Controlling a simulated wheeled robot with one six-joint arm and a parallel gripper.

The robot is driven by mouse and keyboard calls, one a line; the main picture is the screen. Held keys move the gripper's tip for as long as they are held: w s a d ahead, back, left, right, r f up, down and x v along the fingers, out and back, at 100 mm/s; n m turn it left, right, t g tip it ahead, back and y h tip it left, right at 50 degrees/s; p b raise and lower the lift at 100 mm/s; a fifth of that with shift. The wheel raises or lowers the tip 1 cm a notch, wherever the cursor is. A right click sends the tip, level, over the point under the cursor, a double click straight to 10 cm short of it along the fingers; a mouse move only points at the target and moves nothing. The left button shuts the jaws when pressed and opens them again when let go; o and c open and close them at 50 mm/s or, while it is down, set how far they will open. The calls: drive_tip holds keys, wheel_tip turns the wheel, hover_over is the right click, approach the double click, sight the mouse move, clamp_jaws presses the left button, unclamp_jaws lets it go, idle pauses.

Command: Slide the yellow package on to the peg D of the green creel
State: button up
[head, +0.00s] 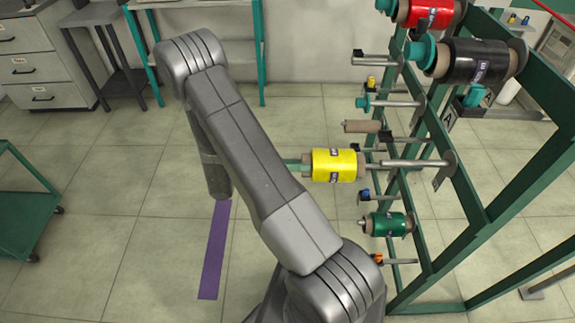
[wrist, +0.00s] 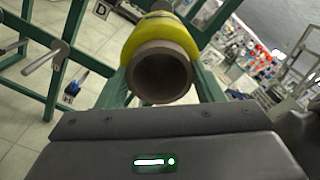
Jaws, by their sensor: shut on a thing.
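The yellow package (head: 334,165) is a yellow wound cylinder on a brown core, held level in mid-air. In the wrist view the yellow package (wrist: 160,32) shows its open core end toward me. My gripper (head: 303,165) is shut on the core's left end, its green fingers on both sides in the wrist view. The green creel (head: 437,205) stands at the right. A bare silver peg (head: 412,163) points toward the package's right end; the core looks just short of its tip. A "D" tag (wrist: 100,9) shows in the wrist view; which peg it marks is unclear.
Other creel pegs hold a red package (head: 430,13), a black package (head: 478,62) and a green package (head: 387,224). A bare brown core (head: 362,126) sits close above the yellow package. Floor with a purple strip (head: 214,250) is open at left.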

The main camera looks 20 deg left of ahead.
drive_tip(key=shift+x, duration=4.1)
drive_tip(key=shift+d, duration=0.15)
approach(381, 165)
drive_tip(key=shift+w+d+f, duration=0.5)
drive_tip(key=shift+w+d, duration=0.1)
drive_tip(key=shift+d, duration=0.2)
drive_tip(key=shift+x, duration=2.9)
drive_tip(key=shift+f, duration=0.1)
